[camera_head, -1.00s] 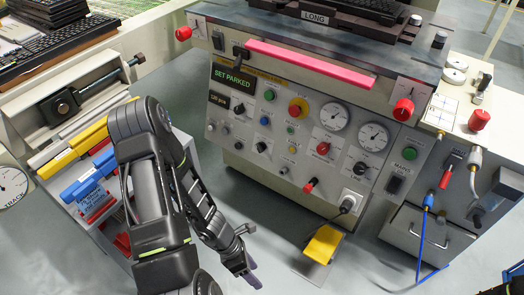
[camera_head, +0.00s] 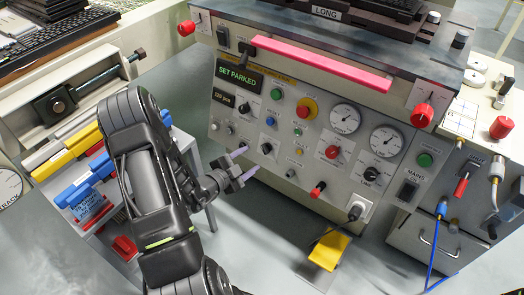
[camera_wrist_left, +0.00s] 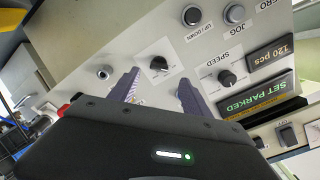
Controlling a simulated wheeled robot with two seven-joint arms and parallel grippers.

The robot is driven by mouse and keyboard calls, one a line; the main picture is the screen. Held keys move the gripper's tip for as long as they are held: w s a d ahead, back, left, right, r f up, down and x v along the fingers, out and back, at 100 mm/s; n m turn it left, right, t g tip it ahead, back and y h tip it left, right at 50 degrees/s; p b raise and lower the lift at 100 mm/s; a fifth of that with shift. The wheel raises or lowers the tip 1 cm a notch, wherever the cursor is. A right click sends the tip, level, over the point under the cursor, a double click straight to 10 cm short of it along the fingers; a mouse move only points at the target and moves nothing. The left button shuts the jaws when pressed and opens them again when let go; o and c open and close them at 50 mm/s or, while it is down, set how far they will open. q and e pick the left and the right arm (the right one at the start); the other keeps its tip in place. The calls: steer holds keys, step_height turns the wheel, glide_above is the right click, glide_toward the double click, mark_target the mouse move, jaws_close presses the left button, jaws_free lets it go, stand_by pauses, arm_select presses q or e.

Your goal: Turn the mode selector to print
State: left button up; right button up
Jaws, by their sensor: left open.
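The machine's control panel (camera_head: 283,160) faces me. A small black pointer knob on a pale plate (camera_head: 266,148), which looks like the mode selector, sits low on its left half. It also shows in the left wrist view (camera_wrist_left: 158,65), just beyond the gap between the fingers. Its label is not readable, so I cannot tell its setting. My left gripper (camera_head: 247,162) is open, with its two purple-grey fingers pointing at the panel just left of and below this knob. In the left wrist view the fingers (camera_wrist_left: 158,88) stand either side of it, apparently without touching. My right gripper is out of view.
The speed knob (camera_wrist_left: 228,78) and grey jog button (camera_wrist_left: 235,14) are close by. A yellow pedal (camera_head: 329,250) stands below. Coloured bins (camera_head: 85,180) are at left.

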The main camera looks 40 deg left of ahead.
mark_target(263, 150)
arm_select(q)
steer(key=b+x, duration=0.2)
steer(key=x, duration=0.6)
steer(key=shift+s, duration=0.1)
steer(key=shift+c, duration=0.2)
jaws_close()
stand_by(0.4)
